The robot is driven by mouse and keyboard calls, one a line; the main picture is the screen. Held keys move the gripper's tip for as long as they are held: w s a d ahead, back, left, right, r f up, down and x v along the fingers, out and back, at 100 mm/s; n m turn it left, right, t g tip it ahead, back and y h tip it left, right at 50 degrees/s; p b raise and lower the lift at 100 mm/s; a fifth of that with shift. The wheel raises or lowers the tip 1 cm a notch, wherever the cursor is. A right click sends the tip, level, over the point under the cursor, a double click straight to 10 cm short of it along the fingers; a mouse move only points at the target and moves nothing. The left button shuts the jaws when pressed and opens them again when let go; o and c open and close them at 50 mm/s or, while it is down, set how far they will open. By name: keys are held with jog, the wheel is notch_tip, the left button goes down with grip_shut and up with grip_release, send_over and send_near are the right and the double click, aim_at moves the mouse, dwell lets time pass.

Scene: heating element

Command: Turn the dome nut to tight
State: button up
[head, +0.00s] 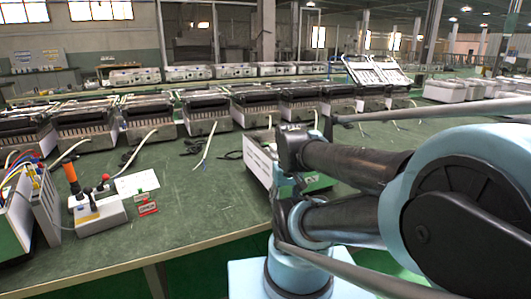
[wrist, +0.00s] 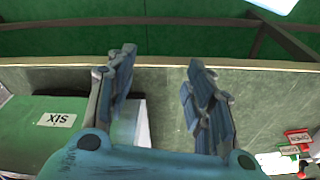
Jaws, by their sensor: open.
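My gripper (wrist: 160,80) is open in the wrist view, its two blue fingers apart with nothing between them. It is above the green bench near a long edge. In the head view my arm fills the right side, and I cannot make out the fingertips there. I cannot pick out the dome nut in either view. A white box with a green lower part (head: 259,167) stands on the bench, partly hidden behind my arm. In the wrist view a green surface (wrist: 30,143) with an upside-down "SIX" label (wrist: 57,119) lies left of the gripper.
The tags also show in the wrist view (wrist: 298,137). Heater units (head: 205,110) line the back. The bench's middle (head: 190,195) is mostly clear.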

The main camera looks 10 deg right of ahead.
jog(key=shift+s+r, duration=0.2)
jog(key=shift+c, duration=0.2)
jog(key=w+r+n, duration=0.2)
jog(key=w+r, duration=0.2)
jog(key=w+r+n, duration=0.3)
jog(key=w+r, duration=0.2)
jog(key=w+r+n+g, duration=0.1)
jog(key=w+r+n, duration=0.1)
jog(key=w+r, duration=0.3)
jog(key=shift+w+r+n, duration=0.1)
jog(key=shift+r+n, duration=0.05)
jog(key=shift+n, duration=0.15)
jog(key=w+r+n, duration=0.5)
jog(key=w, duration=0.7)
jog(key=r+n+g, duration=0.1)
jog(key=n, duration=0.4)
send_over(266, 150)
notch_tip(266, 150, down, 17)
jog(key=shift+d+r, duration=0.1)
jog(key=shift+r, duration=0.1)
jog(key=shift+w, duration=0.1)
grip_shut()
